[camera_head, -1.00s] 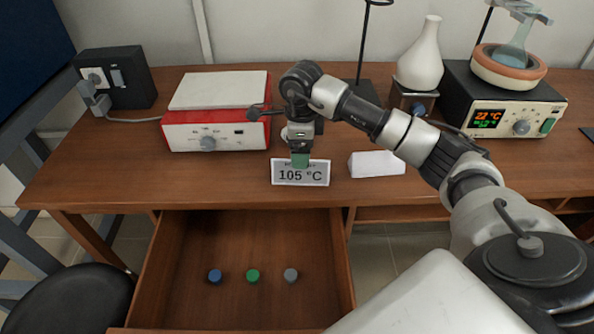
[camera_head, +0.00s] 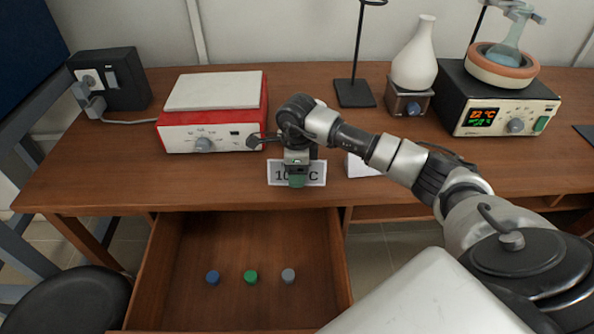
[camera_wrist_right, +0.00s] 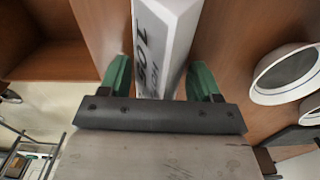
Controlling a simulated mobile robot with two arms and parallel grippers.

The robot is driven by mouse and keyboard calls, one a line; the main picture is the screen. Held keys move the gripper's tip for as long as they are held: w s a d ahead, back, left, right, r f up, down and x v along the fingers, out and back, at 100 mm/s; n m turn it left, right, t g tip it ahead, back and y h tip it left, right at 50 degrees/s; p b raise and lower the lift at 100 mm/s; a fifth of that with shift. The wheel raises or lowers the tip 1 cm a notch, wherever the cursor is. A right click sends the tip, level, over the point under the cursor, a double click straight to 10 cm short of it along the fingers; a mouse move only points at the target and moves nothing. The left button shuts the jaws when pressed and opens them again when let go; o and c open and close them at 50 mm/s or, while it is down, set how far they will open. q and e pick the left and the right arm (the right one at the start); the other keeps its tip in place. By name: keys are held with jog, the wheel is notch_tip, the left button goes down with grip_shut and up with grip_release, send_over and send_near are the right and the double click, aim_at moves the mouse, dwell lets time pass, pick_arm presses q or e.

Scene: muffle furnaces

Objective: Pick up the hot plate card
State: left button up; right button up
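The white card reading "105 °C" (camera_head: 318,173) stands near the table's front edge, right of the red and white hot plate (camera_head: 213,128). My right gripper (camera_head: 297,181) is lowered at the card and hides the middle of its text in the head view. In the right wrist view the card (camera_wrist_right: 162,45) runs between the two green fingers of the gripper (camera_wrist_right: 160,80). The fingers are spread, one on each side of it. Whether either finger touches the card I cannot tell. My left gripper is not in view.
A second white card (camera_head: 360,167) stands just right of it, partly behind my arm. An open drawer (camera_head: 170,290) below holds blue, green and grey caps. A stand (camera_head: 355,93), a white flask (camera_head: 415,60) and a heater reading 22 °C (camera_head: 500,112) stand behind.

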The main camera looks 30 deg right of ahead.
jog(key=c, duration=0.5)
jog(key=shift+c, duration=0.2)
jog(key=shift+r, duration=0.15)
